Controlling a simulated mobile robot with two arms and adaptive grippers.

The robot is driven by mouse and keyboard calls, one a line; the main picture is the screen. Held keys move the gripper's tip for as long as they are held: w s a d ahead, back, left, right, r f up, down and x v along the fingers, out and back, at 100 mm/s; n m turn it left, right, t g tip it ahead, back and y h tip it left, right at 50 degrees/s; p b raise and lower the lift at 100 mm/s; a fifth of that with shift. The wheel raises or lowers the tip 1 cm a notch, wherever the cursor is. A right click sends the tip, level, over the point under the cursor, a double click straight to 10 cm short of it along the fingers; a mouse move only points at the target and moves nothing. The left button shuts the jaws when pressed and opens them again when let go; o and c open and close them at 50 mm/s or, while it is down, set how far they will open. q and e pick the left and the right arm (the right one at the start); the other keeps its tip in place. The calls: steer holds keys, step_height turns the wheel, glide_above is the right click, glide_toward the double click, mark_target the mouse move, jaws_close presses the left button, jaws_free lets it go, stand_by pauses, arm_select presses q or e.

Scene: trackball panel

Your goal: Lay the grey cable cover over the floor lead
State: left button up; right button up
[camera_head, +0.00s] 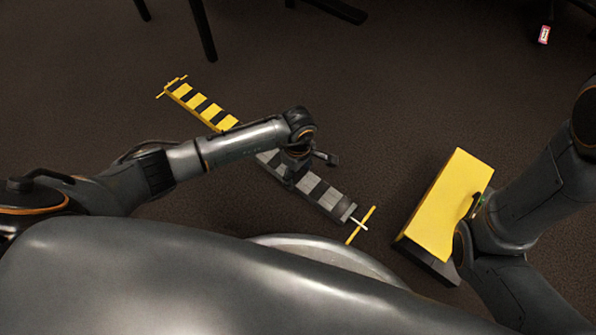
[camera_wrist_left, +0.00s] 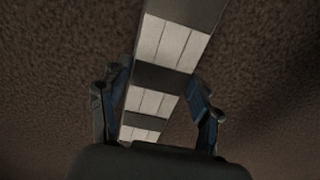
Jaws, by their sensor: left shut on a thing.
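The grey cable cover (camera_head: 328,198), banded light grey and black, extends in line with a yellow-and-black cover (camera_head: 205,107) in the head view. My left gripper (camera_head: 290,172) is above its middle, shut on it. In the left wrist view the grey cover (camera_wrist_left: 172,42) runs between the two fingers (camera_wrist_left: 157,100), one on each side. My arm hides the place where the two covers meet. A short white piece of the floor lead (camera_head: 358,224) shows past the grey cover's near end. I cannot tell whether the cover touches the floor. My right gripper is out of sight.
Yellow floor marks lie at the near end (camera_head: 361,225) and the far end (camera_head: 171,86). A yellow block with a dark base (camera_head: 452,200) stands at right beside my right arm. Dark furniture legs (camera_head: 203,30) are at the back. A small red-and-white item (camera_head: 544,35) lies far right.

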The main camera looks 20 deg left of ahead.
arm_select(q)
steer(key=shift+f, duration=0.1)
steer(key=o, duration=1.6)
steer(key=shift+c, duration=0.2)
step_height(320, 180, up, 12)
